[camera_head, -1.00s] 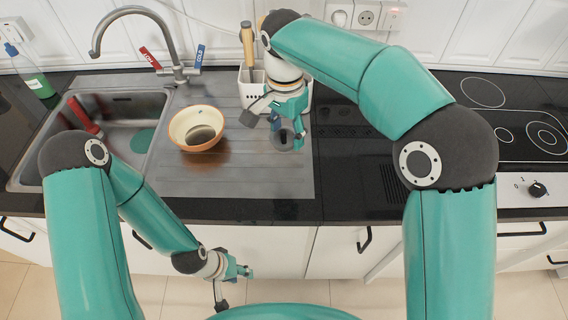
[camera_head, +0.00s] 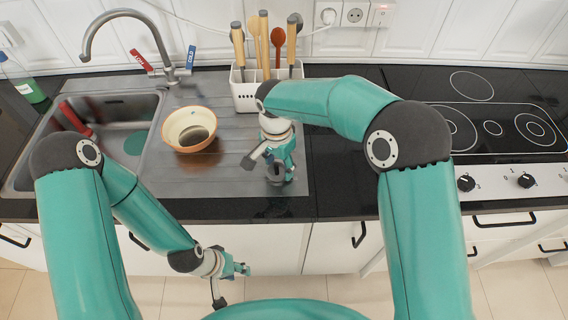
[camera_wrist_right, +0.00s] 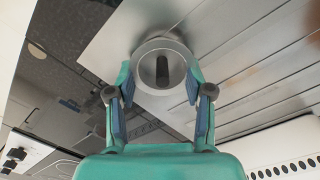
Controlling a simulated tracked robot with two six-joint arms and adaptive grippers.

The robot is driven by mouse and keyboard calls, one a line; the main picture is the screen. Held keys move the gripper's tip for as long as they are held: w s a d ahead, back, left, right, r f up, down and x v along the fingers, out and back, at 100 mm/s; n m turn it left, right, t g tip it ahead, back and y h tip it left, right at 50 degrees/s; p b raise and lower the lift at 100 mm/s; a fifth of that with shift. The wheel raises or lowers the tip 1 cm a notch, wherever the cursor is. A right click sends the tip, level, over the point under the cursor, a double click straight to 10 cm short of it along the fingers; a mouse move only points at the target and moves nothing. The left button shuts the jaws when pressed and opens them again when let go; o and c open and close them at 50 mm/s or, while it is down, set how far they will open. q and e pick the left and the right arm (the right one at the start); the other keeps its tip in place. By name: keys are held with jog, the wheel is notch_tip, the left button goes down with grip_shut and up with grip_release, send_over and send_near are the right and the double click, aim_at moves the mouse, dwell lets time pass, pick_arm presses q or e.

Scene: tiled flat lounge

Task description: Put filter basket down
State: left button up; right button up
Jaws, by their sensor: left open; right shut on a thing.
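The filter basket (camera_wrist_right: 163,65) is a small round metal cup with a dark piece in its middle. In the right wrist view it sits between the two fingers of my right gripper (camera_wrist_right: 160,90), which is shut on it. In the head view my right gripper (camera_head: 278,170) holds the basket (camera_head: 275,175) over the front right part of the metal drainboard, near its right edge. I cannot tell whether the basket touches the drainboard. My left gripper (camera_head: 236,270) is open and empty, low in front of the cabinets.
An orange-rimmed bowl (camera_head: 190,130) stands on the drainboard (camera_head: 228,130) left of my right gripper. A white utensil holder (camera_head: 244,94) with several utensils stands behind. The sink (camera_head: 130,108) is left; the hob (camera_head: 492,128) is right. Black worktop (camera_head: 338,165) right of the drainboard is clear.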

jog(key=o, duration=1.3)
jog(key=shift+c, duration=0.2)
notch_tip(320, 180, up, 12)
jog(key=shift+w+a+b, duration=0.2)
jog(key=shift+b, duration=0.2)
